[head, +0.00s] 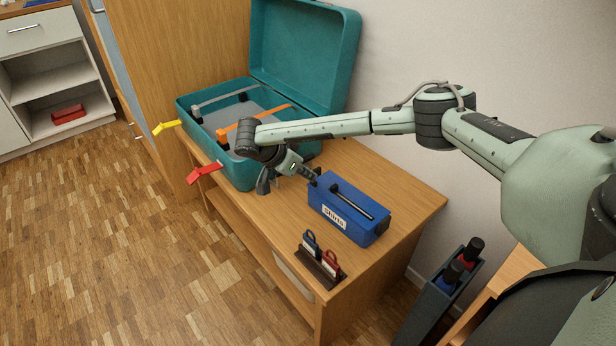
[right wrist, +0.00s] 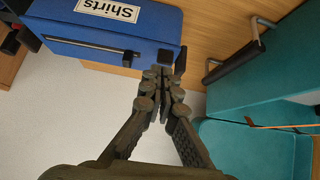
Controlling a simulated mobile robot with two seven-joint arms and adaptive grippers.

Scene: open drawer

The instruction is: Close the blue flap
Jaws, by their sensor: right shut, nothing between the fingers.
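The blue box (head: 348,208) labelled "Shirts" sits on the wooden cabinet top, with a long black handle on its top face. It also shows in the right wrist view (right wrist: 100,30). I cannot make out a separate raised flap on it; the faces I see look flat. My right gripper (head: 311,177) is shut and empty at the box's back left corner. In the right wrist view its fingertips (right wrist: 164,76) come close to a black corner piece (right wrist: 166,57) of the box; I cannot tell whether they touch. My left gripper is not in view.
An open teal case (head: 238,172) with its lid (head: 305,45) raised stands behind and left of the box. A small holder (head: 320,268) stands at the cabinet's front. The wall is close behind.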

